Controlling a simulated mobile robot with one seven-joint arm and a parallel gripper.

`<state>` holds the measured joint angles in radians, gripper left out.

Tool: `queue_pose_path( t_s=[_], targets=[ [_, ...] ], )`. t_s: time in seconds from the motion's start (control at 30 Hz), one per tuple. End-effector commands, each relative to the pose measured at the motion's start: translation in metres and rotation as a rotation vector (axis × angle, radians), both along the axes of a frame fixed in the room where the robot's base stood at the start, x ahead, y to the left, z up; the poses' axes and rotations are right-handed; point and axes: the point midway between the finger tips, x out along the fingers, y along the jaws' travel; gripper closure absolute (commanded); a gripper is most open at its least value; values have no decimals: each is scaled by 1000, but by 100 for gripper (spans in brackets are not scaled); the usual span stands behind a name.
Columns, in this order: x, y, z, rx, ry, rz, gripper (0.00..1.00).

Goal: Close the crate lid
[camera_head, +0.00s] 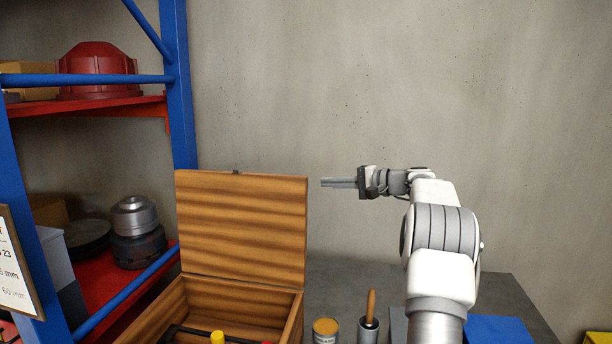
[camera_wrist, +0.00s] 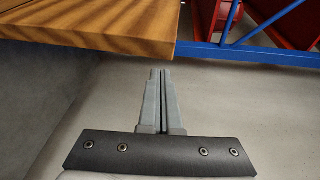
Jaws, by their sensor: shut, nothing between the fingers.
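The wooden crate (camera_head: 295,318) stands on the table with its hinged lid (camera_head: 243,225) swung up, close to upright. A small dark catch (camera_head: 236,171) sits on the lid's top edge. My gripper (camera_head: 323,182) is shut and empty, just right of the lid's upper right corner and pointing left. In the head view a small gap shows between fingertips and lid. In the wrist view the closed fingers (camera_wrist: 161,72) point toward the wooden lid (camera_wrist: 100,25), whose edge lies just beyond the tips; I cannot tell the depth between them.
A blue and red shelf rack (camera_head: 178,90) stands left of the crate, bearing a red housing (camera_head: 98,72) and a metal part (camera_head: 135,217). Right of the crate are an orange-topped can (camera_head: 326,328), a wooden-handled tool in a cup (camera_head: 370,310) and a blue item (camera_head: 498,330). A concrete wall is behind.

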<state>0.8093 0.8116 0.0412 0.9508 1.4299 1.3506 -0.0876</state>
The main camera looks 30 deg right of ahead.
Motion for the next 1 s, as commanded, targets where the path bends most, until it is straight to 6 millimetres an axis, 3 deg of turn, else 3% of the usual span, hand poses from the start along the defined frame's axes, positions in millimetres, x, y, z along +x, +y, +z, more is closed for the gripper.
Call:
queue_pose_path(
  t_s=[0.03, 0.1, 0.3, 0.47, 0.9, 1.0],
  targets=[
    [-1, -18, -1, 25, -21, -17, 100],
    [-3, -34, -2, 50, -47, -33, 100],
    [-5, -53, -2, 81, -84, -51, 100],
    [9, -44, -2, 81, -84, -49, 100],
    [82, 2, -4, 80, -83, -48, 100],
    [75, 2, -5, 80, -82, -51, 100]
  ],
)
